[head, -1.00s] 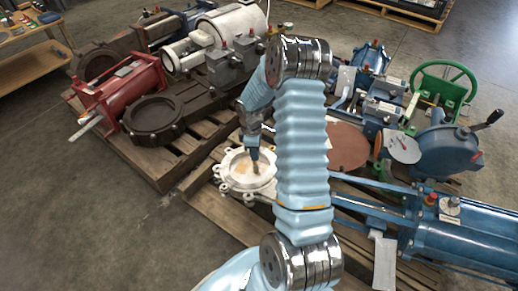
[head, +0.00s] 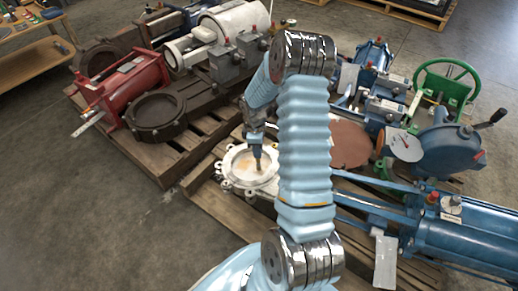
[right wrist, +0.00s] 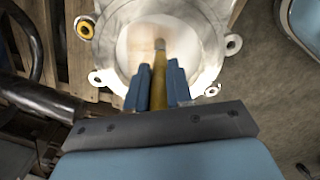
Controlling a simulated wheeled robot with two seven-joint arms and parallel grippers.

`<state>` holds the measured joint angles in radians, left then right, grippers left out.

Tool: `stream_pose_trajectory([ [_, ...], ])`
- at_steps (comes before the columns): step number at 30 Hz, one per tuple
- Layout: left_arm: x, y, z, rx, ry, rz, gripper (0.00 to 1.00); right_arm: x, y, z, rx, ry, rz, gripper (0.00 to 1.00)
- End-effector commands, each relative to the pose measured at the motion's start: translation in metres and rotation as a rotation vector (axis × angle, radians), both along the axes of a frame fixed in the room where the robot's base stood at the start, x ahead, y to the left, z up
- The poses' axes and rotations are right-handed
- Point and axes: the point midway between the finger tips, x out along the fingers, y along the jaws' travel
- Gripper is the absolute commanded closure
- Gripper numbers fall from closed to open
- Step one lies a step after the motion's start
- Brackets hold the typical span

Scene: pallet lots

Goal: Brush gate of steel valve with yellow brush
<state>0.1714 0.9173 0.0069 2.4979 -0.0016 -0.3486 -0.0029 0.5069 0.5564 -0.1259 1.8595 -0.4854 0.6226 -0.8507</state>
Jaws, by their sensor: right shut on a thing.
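The steel valve (head: 226,185) is a pale metal ring with lugs, lying on a pallet in the middle of the head view. Its round gate (head: 240,170) is whitish with a faint tan tint. In the right wrist view the gate (right wrist: 135,45) fills the ring (right wrist: 107,30) at the top. My right gripper (head: 257,150) points down over the gate. Its blue fingers (right wrist: 157,85) are shut on the yellow brush (right wrist: 159,72). The brush tip reaches over the gate; whether it touches I cannot tell. My left gripper is not in view.
A brown valve (head: 155,115) and a red cylinder (head: 125,85) lie on the left pallet. A rusty disc (head: 350,145), a blue gearbox (head: 450,150) and a green handwheel (head: 446,80) stand to the right. Bare floor (head: 80,220) lies at the lower left.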

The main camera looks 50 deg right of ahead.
Motion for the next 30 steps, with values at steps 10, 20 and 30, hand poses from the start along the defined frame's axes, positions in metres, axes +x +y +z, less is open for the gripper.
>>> stream_pose_trajectory([
  [10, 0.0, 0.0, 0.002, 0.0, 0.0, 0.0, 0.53, -0.018, -0.003, 0.002, 0.0, 0.002, 0.002, 1.0],
  [20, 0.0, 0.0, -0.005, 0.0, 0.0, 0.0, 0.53, -0.011, 0.029, -0.001, 0.0, 0.002, 0.001, 1.0],
  [30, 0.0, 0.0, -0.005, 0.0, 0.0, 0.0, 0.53, -0.014, 0.037, 0.0, 0.0, 0.004, -0.002, 1.0],
])
